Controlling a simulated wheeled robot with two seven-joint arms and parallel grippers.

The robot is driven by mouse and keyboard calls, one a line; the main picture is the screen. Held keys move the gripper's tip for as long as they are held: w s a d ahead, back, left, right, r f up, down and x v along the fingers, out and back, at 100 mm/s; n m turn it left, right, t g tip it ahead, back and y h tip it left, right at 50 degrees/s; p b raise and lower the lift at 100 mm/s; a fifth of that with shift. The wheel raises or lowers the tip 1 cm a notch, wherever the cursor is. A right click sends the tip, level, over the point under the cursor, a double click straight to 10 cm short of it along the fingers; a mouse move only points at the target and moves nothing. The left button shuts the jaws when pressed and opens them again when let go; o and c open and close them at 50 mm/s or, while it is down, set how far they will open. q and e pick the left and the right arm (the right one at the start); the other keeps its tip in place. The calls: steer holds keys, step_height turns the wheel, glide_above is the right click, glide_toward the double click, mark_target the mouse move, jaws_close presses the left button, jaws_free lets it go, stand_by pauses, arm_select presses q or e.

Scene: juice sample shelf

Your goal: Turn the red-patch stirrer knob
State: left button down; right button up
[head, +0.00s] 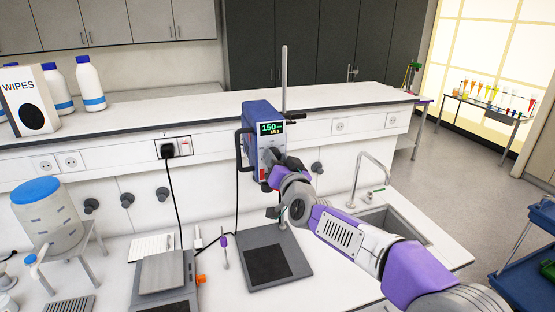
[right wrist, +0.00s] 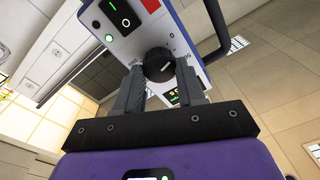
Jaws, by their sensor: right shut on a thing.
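The stirrer (head: 262,112) is a blue and white box with a lit display reading 150, held on a grey upright rod above a dark base plate. In the right wrist view its black round knob (right wrist: 158,64) sits on the white front panel, with a red patch (right wrist: 151,5) near the panel's edge. My right gripper (right wrist: 159,74) is shut on the knob, one finger on each side. In the head view the right gripper (head: 277,164) is at the stirrer's front and hides the knob. My left gripper is not in view.
The stirrer's base plate (head: 272,262) stands on the white bench below. A scale (head: 163,272) is to its left, a white blue-lidded container (head: 42,212) further left. A sink (head: 385,219) and tap (head: 371,172) are to the right. A black cable hangs from the wall socket.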

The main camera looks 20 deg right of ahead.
steer(key=shift+n, duration=1.7)
steer(key=o, duration=1.1)
steer(key=shift+c, duration=0.2)
steer(key=s, duration=0.7)
steer(key=shift+s+d+f+b, duration=0.2)
steer(key=shift+s+d+b, duration=0.05)
steer(key=shift+s+b, duration=0.1)
